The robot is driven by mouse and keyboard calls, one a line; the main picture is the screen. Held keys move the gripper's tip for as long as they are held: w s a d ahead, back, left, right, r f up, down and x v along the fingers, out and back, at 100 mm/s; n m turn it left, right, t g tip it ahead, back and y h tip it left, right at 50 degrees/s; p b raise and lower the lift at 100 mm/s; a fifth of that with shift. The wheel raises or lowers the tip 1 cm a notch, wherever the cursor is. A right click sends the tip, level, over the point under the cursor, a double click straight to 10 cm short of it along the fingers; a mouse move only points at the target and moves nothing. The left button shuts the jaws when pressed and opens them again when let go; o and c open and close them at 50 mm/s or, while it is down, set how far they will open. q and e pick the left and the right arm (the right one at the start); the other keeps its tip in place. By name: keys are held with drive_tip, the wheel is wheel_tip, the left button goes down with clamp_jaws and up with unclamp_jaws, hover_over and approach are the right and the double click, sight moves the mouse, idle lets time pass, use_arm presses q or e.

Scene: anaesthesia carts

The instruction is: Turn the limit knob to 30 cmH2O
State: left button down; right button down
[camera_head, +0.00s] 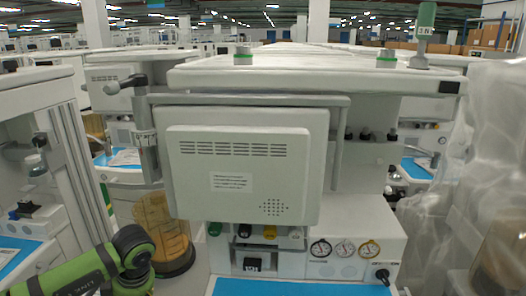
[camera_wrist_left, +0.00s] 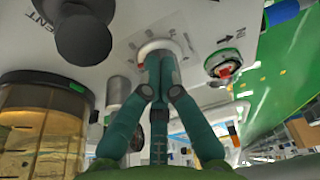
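The left wrist view shows a round white knob (camera_wrist_left: 152,46) with scale marks around it on a pale panel, which looks like the limit knob. My left gripper (camera_wrist_left: 161,60) has its two teal fingertips close together right in front of this knob and covering part of it. The fingertips hide whether they hold the knob or only touch it. The scale is too small to read. In the head view my green left arm (camera_head: 132,248) enters at the lower left, and its gripper is out of sight. My right gripper is in neither view.
A dark round fitting (camera_wrist_left: 83,38) and a clear amber canister (camera_wrist_left: 42,125) are left of the fingers. A green-ringed port (camera_wrist_left: 222,63) is to their right. In the head view, the cart's monitor back (camera_head: 240,170) and gauges (camera_head: 345,248) stand ahead, with a plastic-wrapped cart (camera_head: 495,160) at right.

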use_arm(q)
drive_tip(key=shift+a+r, duration=0.1)
drive_tip(key=shift+a, duration=0.05)
idle(0.5)
drive_tip(key=shift+w+b, duration=0.2)
drive_tip(key=shift+b, duration=0.15)
drive_tip(key=shift+w+b, duration=0.55)
drive_tip(key=shift+b, duration=0.1)
drive_tip(key=shift+d, duration=0.25)
drive_tip(key=shift+s+d, duration=0.15)
drive_tip(key=shift+d, duration=0.05)
drive_tip(key=p+v, duration=0.1)
drive_tip(key=v, duration=0.2)
drive_tip(key=a+p+v, duration=0.1)
drive_tip(key=p+v, duration=0.1)
drive_tip(key=shift+r, duration=0.5)
